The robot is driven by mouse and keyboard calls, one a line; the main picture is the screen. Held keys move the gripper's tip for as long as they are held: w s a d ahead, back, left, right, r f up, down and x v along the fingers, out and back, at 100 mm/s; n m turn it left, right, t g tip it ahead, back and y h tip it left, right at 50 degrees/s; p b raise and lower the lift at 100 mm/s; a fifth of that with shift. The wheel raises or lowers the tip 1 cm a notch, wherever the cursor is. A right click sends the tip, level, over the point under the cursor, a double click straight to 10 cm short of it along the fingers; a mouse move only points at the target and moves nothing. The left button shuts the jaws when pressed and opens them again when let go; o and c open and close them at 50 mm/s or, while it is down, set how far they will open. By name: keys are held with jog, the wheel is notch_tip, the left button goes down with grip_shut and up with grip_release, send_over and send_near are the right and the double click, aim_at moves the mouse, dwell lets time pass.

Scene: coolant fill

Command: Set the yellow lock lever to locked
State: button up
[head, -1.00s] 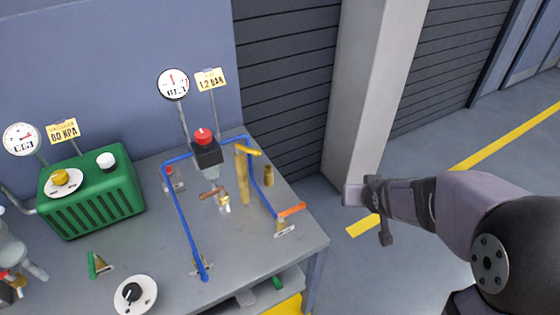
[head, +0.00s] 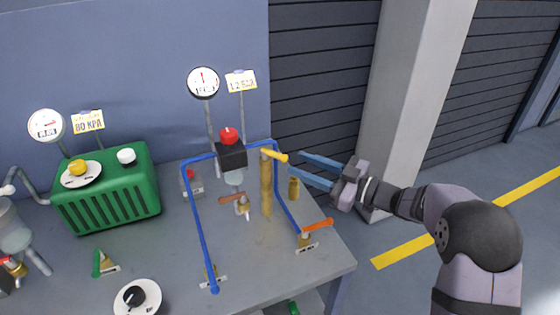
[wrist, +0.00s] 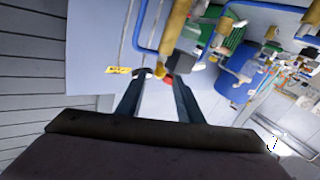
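The yellow lock lever (head: 275,155) sits on top of an upright brass post (head: 266,188) near the right end of the grey bench. It points right and slightly toward the viewer. My gripper (head: 296,161) is open just right of the lever, its two blue-grey fingers reaching left toward it. In the wrist view, the fingers (wrist: 160,84) are spread, and a small yellow end, apparently the lever (wrist: 160,71), shows between and beyond their tips. The brass post (wrist: 176,28) rises behind it. No contact is visible.
A black block with a red knob (head: 229,137) stands left of the lever. An orange-handled valve (head: 317,227) and a short brass cylinder (head: 294,188) are nearby. A green box (head: 108,192) stands farther left on the bench (head: 150,250).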

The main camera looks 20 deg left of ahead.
aim_at(280, 154)
jog(key=shift+w+a+p, duration=0.2)
jog(key=shift+a+p, duration=0.2)
jog(key=shift+a, duration=0.8)
jog(key=shift+w+a+p, duration=0.2)
jog(key=shift+a+p, duration=0.2)
jog(key=shift+a, duration=0.85)
jog(key=shift+w+a+p, duration=0.2)
jog(key=shift+a+p, duration=0.2)
jog(key=shift+a, duration=0.8)
grip_shut()
